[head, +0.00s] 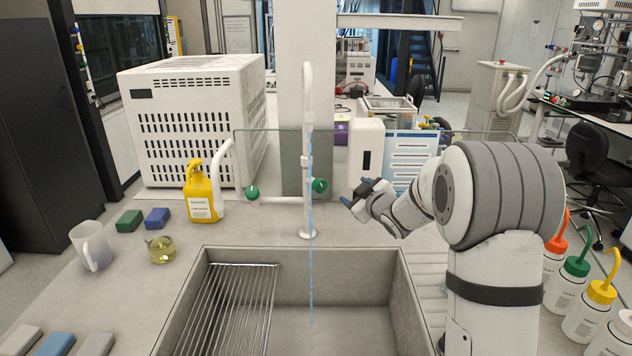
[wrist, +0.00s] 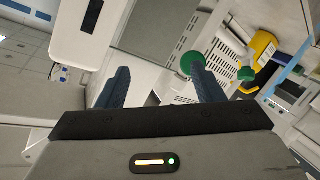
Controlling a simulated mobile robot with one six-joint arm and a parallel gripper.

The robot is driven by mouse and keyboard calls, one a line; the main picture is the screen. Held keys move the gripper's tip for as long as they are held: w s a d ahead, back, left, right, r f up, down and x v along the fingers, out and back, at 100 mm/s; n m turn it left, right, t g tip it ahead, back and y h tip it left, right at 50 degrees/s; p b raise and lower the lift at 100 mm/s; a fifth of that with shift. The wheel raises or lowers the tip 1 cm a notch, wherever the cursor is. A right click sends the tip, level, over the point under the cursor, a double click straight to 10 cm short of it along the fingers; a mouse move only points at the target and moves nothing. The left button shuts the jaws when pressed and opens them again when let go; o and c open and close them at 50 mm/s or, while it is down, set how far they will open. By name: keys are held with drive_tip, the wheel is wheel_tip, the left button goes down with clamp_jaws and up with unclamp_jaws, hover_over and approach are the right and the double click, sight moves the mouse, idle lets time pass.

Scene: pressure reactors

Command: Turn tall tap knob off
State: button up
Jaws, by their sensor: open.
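The tall white tap (head: 307,95) stands behind the sink, with a blue stream (head: 311,240) falling from its spout into the basin. Its green knob (head: 320,186) is on the right side of the column. My gripper (head: 353,193) is open and empty, a little to the right of this knob and apart from it in the head view. In the wrist view my gripper's (wrist: 159,72) two dark fingers point ahead. A green knob (wrist: 186,62) shows beside the right fingertip, partly covered by it, not between the fingers.
A second green knob (head: 252,193) sits on the shorter tap at left, by a yellow bottle (head: 200,195). The sink (head: 340,275) has a wire rack (head: 230,310). A glass panel (head: 262,150) stands behind the taps. Wash bottles (head: 575,275) stand at right.

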sight(323, 188)
drive_tip(key=w+a+n+y, duration=0.1)
drive_tip(key=w+a+f+n+y, duration=0.1)
drive_tip(key=a+y, duration=0.1)
drive_tip(key=a+f+n+y, duration=0.1)
drive_tip(key=y, duration=0.1)
drive_tip(key=shift+w+a+f+n, duration=0.2)
drive_tip(key=shift+w+a+n, duration=0.2)
drive_tip(key=shift+w+a+f+n+g+y+p, duration=0.15)
drive_tip(key=shift+a+n+g+y+p, duration=0.15)
drive_tip(key=shift+a+n+y+p, duration=0.15)
drive_tip(key=p+x, duration=0.1)
drive_tip(key=x, duration=0.6)
drive_tip(key=shift+w+a+p, duration=0.1)
drive_tip(key=shift+a+p, duration=0.1)
drive_tip(key=shift+p, duration=0.15)
drive_tip(key=shift+c, duration=0.5)
drive_tip(key=c, duration=0.9)
drive_tip(key=shift+f+m+b, duration=0.1)
drive_tip(key=shift+m+b, duration=0.45)
drive_tip(key=shift+m, duration=0.6)
drive_tip(key=m, duration=0.3)
